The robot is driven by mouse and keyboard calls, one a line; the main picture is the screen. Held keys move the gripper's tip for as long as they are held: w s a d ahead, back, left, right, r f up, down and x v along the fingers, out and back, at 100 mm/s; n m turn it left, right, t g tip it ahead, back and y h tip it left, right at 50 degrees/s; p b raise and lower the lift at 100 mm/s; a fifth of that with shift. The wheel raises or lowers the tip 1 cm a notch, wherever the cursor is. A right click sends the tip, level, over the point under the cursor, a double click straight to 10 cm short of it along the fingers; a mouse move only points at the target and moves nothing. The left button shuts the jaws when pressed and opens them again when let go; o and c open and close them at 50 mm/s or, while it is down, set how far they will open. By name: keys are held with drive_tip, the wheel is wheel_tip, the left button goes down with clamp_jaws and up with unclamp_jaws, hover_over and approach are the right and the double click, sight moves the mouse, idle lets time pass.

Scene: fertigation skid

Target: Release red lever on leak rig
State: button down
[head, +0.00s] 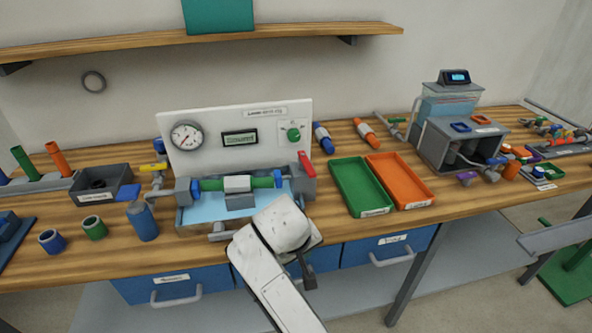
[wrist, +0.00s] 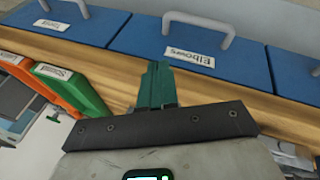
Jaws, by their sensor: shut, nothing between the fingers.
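The leak rig (head: 215,118) stands on the bench with a white back panel, a gauge, a small display and a green knob. A green pipe with a grey clamp runs across its water tray. The red lever (head: 305,164) sits at the right end of the pipe, on a grey block, standing up and leaning slightly left. The lever is not visible in the wrist view. My gripper (wrist: 157,85) has green fingers pressed together, empty, in front of the blue drawers. In the head view my white arm hides part of the bench edge below the rig, and the fingers are hard to make out.
Green tray (head: 362,211) and orange tray (head: 414,204) lie right of the rig. A blue bottle (head: 143,222) and yellow-handled valve (head: 153,168) stand left. Blue drawers (wrist: 190,40) with grey handles are close to my fingers. A wooden shelf (head: 200,37) hangs above.

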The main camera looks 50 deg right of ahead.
sight(306, 168)
drive_tip(key=w+r+m+h, duration=0.1)
drive_tip(key=w+r+m, duration=0.1)
drive_tip(key=w+r, duration=0.4)
drive_tip(key=w+r+m+h, duration=0.1)
drive_tip(key=w+r, duration=0.5)
drive_tip(key=r, duration=0.8)
drive_tip(key=shift+w+d+r+m+g+h+b, duration=0.3)
drive_tip(key=shift+w+m+b, duration=0.1)
drive_tip(key=shift+m, duration=0.1)
drive_tip(key=shift+f, duration=0.15)
drive_tip(key=s+d+f+p, duration=0.1)
drive_tip(key=d+f, duration=0.6)
drive_tip(key=d, duration=0.2)
drive_tip(key=shift+s+d+f, duration=0.15)
drive_tip(key=shift+f, duration=0.25)
